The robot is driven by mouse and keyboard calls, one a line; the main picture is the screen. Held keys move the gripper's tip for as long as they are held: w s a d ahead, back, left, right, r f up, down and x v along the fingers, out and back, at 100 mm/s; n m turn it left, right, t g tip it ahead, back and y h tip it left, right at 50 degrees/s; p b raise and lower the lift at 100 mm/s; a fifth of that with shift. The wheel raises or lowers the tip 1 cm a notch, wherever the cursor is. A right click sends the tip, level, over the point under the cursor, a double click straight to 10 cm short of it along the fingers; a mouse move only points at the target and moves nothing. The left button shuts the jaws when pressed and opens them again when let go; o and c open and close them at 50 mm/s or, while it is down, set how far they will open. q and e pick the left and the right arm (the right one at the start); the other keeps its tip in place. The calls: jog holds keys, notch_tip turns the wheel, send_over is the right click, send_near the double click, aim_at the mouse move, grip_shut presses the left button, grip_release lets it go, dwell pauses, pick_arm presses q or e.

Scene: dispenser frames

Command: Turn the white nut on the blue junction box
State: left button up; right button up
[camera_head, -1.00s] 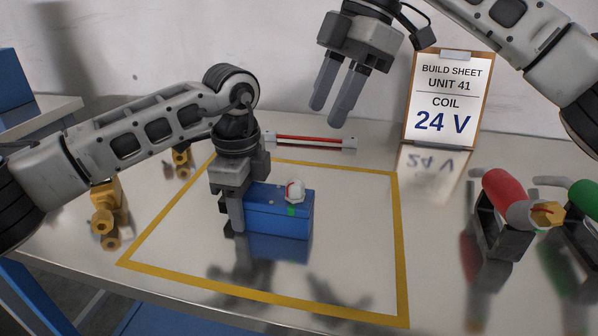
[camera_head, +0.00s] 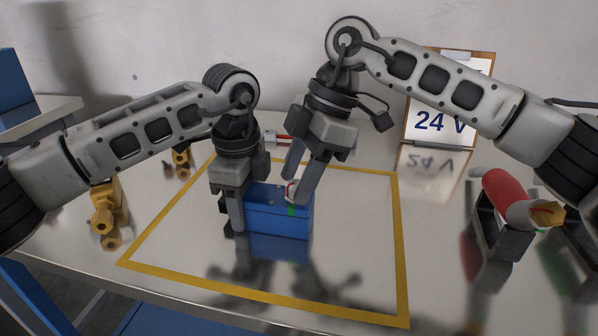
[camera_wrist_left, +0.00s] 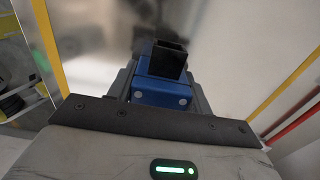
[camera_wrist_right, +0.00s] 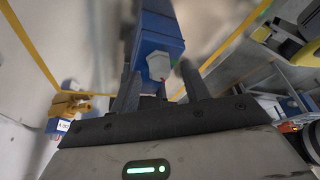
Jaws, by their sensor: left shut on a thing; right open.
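The blue junction box (camera_head: 275,222) is inside the yellow outline in the head view. My left gripper (camera_head: 232,215) is shut on its left end. The left wrist view shows the box (camera_wrist_left: 160,93) between the fingers, with a black square opening (camera_wrist_left: 166,58) on it. The white nut (camera_head: 291,187), with a red mark, is on top of the box, partly hidden by my right gripper (camera_head: 298,184). My right gripper is open, its fingers pointing down around the nut's place. In the right wrist view the nut (camera_wrist_right: 159,66) lies between and just beyond the fingertips; contact cannot be told.
A sheet reading 24 V (camera_head: 436,122) stands at the back, partly covered by my right arm. A red part in a dark holder (camera_head: 500,215) is at the right. Yellow fittings (camera_head: 105,208) are at the left. The outlined area's front and right are clear.

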jog(key=c, duration=1)
jog(key=shift+n, duration=0.3)
jog(key=n+g, duration=0.1)
jog(key=n, duration=0.3)
jog(key=shift+w+a+g+h, duration=0.1)
jog(key=shift+w+g+h, duration=0.05)
jog(key=shift+g+h, duration=0.25)
jog(key=shift+n+g+h, duration=0.4)
jog(key=shift+n, duration=1.4)
jog(key=o, duration=1)
